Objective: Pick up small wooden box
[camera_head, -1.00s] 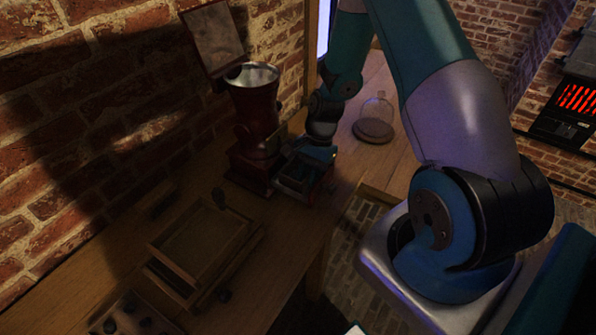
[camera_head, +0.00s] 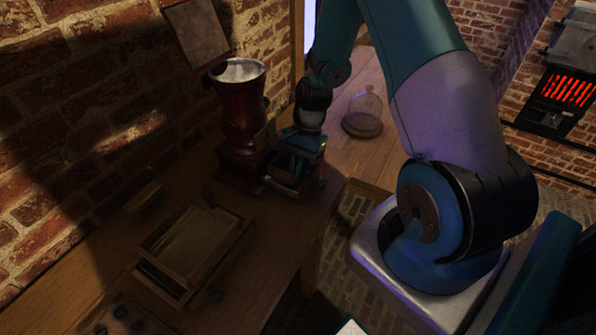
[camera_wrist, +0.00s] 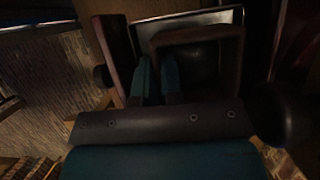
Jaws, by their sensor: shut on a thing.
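A small brown-rimmed box (camera_wrist: 205,34) shows in the wrist view, inside a larger dark red-brown tray-like holder (camera_wrist: 112,48) with a pale grey inside. My gripper (camera_wrist: 157,72) has two teal fingers at the near left of the small box. They are shut on its left wall, one finger on each side. In the head view my gripper (camera_head: 300,146) points down beside the foot of a red grinder (camera_head: 240,110). It hides most of the small box there. Dim light makes the box's material and lower part hard to tell.
A wooden tray or frame (camera_head: 165,268) lies on the table left of my gripper, with a small wooden block (camera_head: 143,197) behind it. A glass dome (camera_head: 366,108) stands to the right. The brick wall is close behind the grinder. A glowing heater (camera_head: 567,90) is far right.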

